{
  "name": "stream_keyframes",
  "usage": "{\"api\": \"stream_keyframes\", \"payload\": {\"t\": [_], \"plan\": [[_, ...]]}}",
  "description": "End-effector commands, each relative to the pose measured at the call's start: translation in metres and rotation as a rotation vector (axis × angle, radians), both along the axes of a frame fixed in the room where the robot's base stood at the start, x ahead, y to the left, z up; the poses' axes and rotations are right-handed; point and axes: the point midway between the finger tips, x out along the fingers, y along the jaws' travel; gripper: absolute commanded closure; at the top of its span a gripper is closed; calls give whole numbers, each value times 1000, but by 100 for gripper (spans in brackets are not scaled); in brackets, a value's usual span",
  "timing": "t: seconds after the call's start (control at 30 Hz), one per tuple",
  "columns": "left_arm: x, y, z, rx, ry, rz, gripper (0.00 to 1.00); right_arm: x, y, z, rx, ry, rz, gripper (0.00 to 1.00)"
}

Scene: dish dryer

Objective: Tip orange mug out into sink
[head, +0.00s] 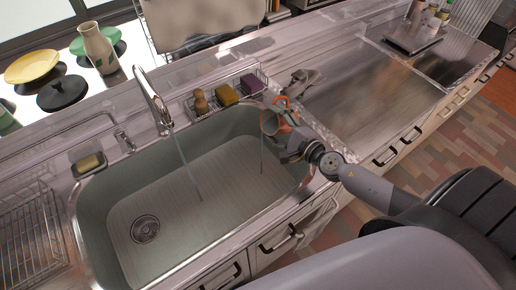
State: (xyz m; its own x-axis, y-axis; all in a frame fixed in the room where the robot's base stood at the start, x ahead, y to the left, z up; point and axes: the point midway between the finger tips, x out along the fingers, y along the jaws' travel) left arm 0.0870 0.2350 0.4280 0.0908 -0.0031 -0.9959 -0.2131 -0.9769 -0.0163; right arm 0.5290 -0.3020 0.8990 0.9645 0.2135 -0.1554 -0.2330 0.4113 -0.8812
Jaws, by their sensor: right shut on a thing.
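The orange mug (268,122) is above the right side of the sink (87,222). It is tipped, with its dark mouth turned to the left. A thin dark stream runs down below its mouth into the basin. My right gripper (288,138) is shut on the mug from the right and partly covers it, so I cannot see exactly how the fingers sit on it. My left gripper is not in view.
The faucet (152,100) runs a thin stream into the basin. A wire caddy with a brush (200,101) and sponges (227,94) stands on the back rim. A wire rack (28,235) is at left. The counter at right (380,105) is mostly clear.

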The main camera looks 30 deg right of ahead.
Motion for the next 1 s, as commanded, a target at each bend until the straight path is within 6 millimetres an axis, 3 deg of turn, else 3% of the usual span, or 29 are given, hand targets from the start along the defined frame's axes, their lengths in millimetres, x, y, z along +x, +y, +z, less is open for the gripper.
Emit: {"api": "stream_keyframes", "payload": {"t": [1.0], "plan": [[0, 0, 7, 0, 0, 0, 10, 0, 4, -6, -111, -19, -1, 72]]}}
